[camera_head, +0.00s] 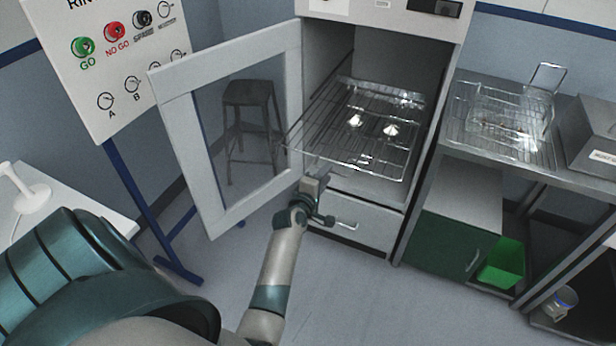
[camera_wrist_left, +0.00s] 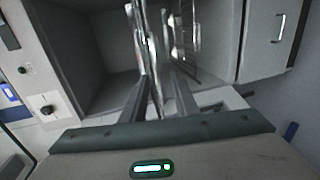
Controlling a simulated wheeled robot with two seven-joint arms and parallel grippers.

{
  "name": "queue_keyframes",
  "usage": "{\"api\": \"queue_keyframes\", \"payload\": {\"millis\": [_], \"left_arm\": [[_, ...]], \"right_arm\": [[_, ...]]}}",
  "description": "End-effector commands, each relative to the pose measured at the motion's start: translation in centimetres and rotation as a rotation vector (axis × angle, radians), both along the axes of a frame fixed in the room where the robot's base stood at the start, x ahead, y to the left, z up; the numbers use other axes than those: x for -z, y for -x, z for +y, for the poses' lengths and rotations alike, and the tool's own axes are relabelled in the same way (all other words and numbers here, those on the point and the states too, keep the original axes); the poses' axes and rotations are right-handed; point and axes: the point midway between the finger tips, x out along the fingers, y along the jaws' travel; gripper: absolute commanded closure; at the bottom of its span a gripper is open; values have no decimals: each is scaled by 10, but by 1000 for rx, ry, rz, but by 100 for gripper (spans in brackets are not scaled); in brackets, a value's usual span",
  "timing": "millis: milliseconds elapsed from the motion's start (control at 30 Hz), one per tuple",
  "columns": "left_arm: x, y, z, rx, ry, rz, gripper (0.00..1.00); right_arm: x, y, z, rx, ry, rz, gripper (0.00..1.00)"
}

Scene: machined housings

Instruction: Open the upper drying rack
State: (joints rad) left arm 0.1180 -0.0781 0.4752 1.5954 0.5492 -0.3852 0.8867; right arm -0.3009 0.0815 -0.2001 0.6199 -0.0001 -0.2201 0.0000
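The drying cabinet (camera_head: 383,40) stands with its framed glass door (camera_head: 181,118) swung open to the left. A wire drying rack (camera_head: 350,140) projects from its cavity toward me. Two bright spots show at the rack; I cannot tell whether they are parts or reflections. My left gripper (camera_head: 318,178) is at the rack's front edge. In the left wrist view, the fingers of my left gripper (camera_wrist_left: 158,85) stand apart, with the wire rack (camera_wrist_left: 148,45) seen edge-on between them. Contact is unclear. More wires show beside it; I cannot tell whether they belong to a second rack. My right gripper is out of view.
A drawer front (camera_head: 350,224) lies below the cavity. To the right, a steel table (camera_head: 465,160) holds a wire basket (camera_head: 510,105) and a grey box (camera_head: 592,135). A green bin (camera_head: 503,263) stands underneath. A sign board (camera_head: 110,60) on blue legs stands left of the door.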

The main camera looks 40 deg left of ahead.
Motion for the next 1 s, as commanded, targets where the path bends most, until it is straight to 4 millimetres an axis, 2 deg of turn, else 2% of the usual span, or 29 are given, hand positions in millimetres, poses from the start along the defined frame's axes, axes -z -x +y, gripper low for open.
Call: {"api": "queue_keyframes", "payload": {"millis": [33,200,600,800,1000], "left_arm": [[-6,10,-2,0,0,3,73],[-13,41,-10,0,-1,3,73],[-26,110,-26,0,0,2,73],[-28,128,-31,0,-1,1,73],[-29,132,-32,0,0,-1,73]], "right_arm": [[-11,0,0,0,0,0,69],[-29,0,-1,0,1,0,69],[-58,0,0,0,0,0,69],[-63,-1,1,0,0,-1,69],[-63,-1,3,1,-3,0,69]]}}
